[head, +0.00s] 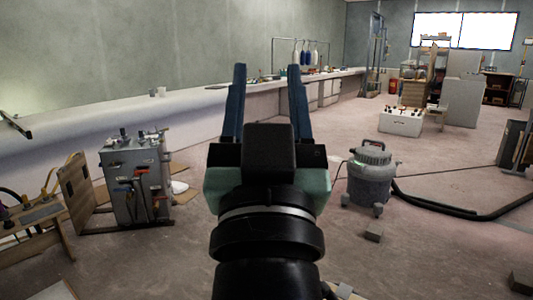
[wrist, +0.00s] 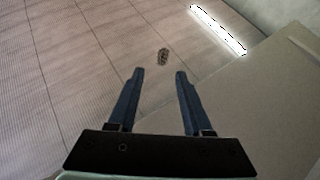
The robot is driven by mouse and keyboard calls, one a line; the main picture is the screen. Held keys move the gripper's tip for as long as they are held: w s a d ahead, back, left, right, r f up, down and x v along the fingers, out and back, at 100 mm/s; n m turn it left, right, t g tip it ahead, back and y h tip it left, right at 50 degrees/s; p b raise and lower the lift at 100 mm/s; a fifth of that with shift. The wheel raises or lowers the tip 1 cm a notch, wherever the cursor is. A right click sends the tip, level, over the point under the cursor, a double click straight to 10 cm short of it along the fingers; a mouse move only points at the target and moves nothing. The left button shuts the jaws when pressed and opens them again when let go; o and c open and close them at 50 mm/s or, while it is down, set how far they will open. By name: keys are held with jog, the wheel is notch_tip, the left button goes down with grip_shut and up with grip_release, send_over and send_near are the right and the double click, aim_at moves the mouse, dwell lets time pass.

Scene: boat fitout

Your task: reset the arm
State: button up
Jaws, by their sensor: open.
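My gripper (head: 269,88) is raised in the middle of the head view, pointing away from my body. Its two blue fingers are spread wide apart, with nothing between them. The gripper also shows in the wrist view (wrist: 158,73), open and empty. Past the fingertips the wrist view shows a panelled surface with a small dark fitting (wrist: 163,56) and a bright light strip (wrist: 218,29). No object touches the fingers.
A grey tool cabinet (head: 137,180) stands on the left, beside wooden boards. A shop vacuum (head: 371,178) with a dark hose (head: 440,208) is on the right. A long bench (head: 215,98) runs along the left wall. A small block (head: 374,232) lies on the floor.

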jog(key=s+r+t+p, duration=0.3)
jog(key=s+r, duration=0.5)
jog(key=r, duration=0.1)
notch_tip(320, 180, up, 32)
jog(key=p, duration=3.2)
jog(key=shift+w+r, duration=0.15)
jog(key=shift+w, duration=0.2)
jog(key=shift+a, duration=0.1)
